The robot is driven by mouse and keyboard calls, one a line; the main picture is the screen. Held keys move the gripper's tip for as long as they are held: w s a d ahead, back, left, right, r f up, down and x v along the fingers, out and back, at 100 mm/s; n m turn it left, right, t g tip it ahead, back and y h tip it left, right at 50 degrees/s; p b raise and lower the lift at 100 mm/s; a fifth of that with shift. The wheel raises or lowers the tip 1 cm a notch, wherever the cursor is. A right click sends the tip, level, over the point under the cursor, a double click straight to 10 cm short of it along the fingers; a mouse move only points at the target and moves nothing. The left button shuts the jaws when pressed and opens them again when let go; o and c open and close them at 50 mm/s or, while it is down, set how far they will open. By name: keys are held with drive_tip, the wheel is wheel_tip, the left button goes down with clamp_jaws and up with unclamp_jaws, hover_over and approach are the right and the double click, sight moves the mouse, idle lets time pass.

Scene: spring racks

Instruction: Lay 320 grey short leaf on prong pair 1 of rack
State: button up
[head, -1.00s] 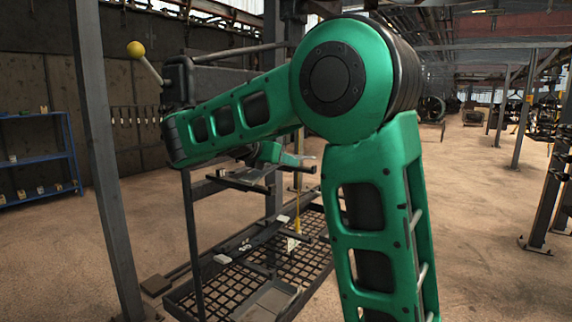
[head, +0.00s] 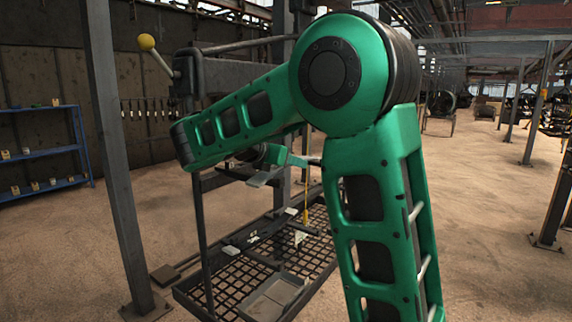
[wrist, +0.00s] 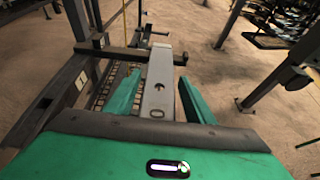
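My gripper (wrist: 160,78) points down at the rack, with its two green fingers on either side of a flat grey leaf (wrist: 158,100). The leaf has a round hole and a ring-shaped mark. A narrow gap shows between the leaf and each finger, so the gripper looks open around it. The leaf's far end is over a dark crossbar (wrist: 128,52) of the rack; whether it rests there is unclear. In the head view, my gripper (head: 292,160) is partly behind my arm, above a light grey plate (head: 265,178) at the dark rack (head: 204,245). My palm hides the leaf's near end.
A mesh base (head: 230,287) with several flat pieces lies low on the rack. A steel post (head: 113,170) stands at left, and a blue shelf (head: 45,149) is beyond it. Open floor (head: 480,220) lies to the right, with more posts farther back.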

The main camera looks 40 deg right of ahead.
drive_tip(key=shift+o, duration=0.4)
drive_tip(key=shift+f, duration=0.1)
wheel_tip(320, 180, up, 4)
hover_over(257, 181)
drive_tip(key=w+d, duration=0.2)
drive_tip(key=d, duration=0.2)
drive_tip(key=shift+d, duration=0.15)
drive_tip(key=shift+s, duration=0.1)
idle(0.4)
